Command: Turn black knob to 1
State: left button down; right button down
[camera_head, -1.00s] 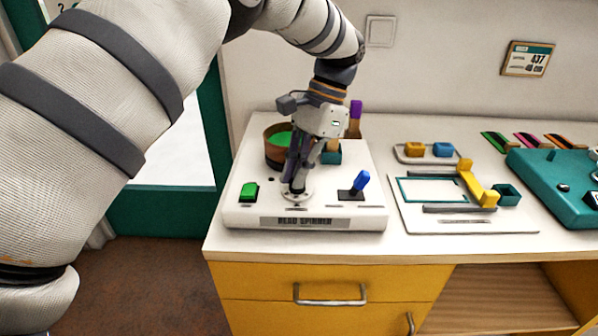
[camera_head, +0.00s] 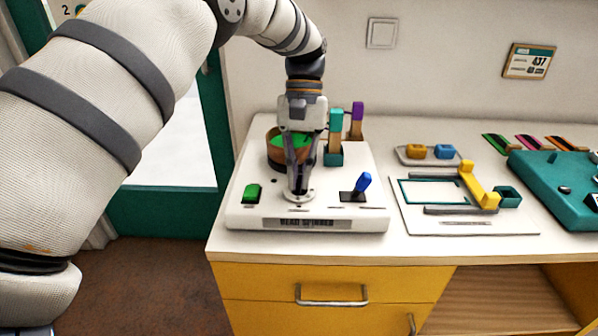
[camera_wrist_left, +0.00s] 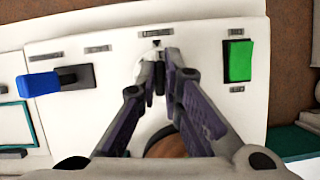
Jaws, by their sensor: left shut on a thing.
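The white bead spinner (camera_head: 250,211) stands near the front edge of the counter. My left gripper (camera_head: 298,190) points down at the middle of its front part and is shut on the black knob, which the fingers hide almost wholly. A pale round dial plate (camera_head: 309,196) shows around the fingertips. In the left wrist view the gripper (camera_wrist_left: 160,85) closes at the dial, below a small dark mark on the panel. The green switch (camera_head: 252,192) is left of the gripper, and the blue lever (camera_head: 363,182) is right of it. The knob's setting cannot be read. My right gripper is not in view.
A brown bowl with green contents (camera_head: 276,157) sits behind the gripper. A teal holder (camera_head: 333,158) stands beside it. To the right are a white board with a yellow handle (camera_head: 478,187) and a teal box (camera_head: 560,180). Yellow drawers are below the counter.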

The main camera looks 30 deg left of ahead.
pick_arm(q)
jog(key=shift+n+t, duration=0.3)
jog(key=shift+n, duration=0.3)
jog(key=c, duration=1.7)
grip_release()
jog(key=v, duration=0.7)
jog(key=shift+w+a+r, duration=0.1)
jog(key=shift+a+r, duration=0.1)
